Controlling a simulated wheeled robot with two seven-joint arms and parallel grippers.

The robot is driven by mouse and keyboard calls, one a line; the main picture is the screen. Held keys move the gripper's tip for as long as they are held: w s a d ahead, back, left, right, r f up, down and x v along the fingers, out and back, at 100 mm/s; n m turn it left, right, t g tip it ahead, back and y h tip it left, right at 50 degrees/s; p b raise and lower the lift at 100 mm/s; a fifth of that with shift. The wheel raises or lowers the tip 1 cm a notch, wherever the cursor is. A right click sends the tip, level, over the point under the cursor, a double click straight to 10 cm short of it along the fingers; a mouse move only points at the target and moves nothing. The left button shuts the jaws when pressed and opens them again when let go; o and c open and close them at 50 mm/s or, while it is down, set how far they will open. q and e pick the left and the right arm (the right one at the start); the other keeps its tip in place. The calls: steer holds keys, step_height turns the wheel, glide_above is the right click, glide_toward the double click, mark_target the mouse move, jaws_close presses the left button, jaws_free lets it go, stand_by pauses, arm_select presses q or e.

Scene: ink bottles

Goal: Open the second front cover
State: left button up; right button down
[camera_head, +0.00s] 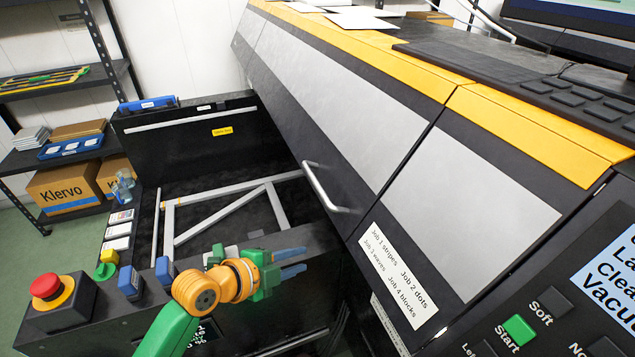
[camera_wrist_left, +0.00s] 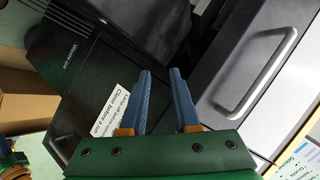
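I cannot tell for sure which is the second one. My left gripper (camera_head: 303,262) is below the bar handle and apart from it. In the left wrist view its blue fingers (camera_wrist_left: 160,75) stand apart with nothing between them. My right gripper is not in view.
A red stop button (camera_head: 46,287) sits on the console at the lower left. A grey metal frame (camera_head: 220,212) lies in the dark bay behind my left arm. A job label (camera_head: 398,277) and a green Start button (camera_head: 518,330) are on the right. Shelves (camera_head: 60,150) stand at the far left.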

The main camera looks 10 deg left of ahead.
mark_target(317, 181)
arm_select(q)
steer(key=w+r+m+t, duration=0.1)
steer(key=w+r+m, duration=0.1)
steer(key=r, duration=0.2)
steer(key=w+a+r+m+t+h, duration=0.1)
steer(key=w+r+m, duration=0.1)
steer(key=r, duration=0.2)
steer(key=w+r+m+t+h, duration=0.1)
steer(key=w+r+m, duration=0.1)
steer(key=w+r, duration=0.1)
steer(key=shift+a+r+m+t+p, duration=0.3)
steer(key=shift+a+r, duration=0.1)
steer(key=shift+r, duration=0.1)
steer(key=p+x, duration=0.1)
steer(key=x, duration=0.4)
steer(key=shift+w+d+f+p, duration=0.1)
steer(key=shift+d+p, duration=0.1)
steer(key=shift+p, duration=0.2)
steer(key=shift+w+d+f, duration=0.25)
steer(key=shift+w, duration=0.15)
jaws_close()
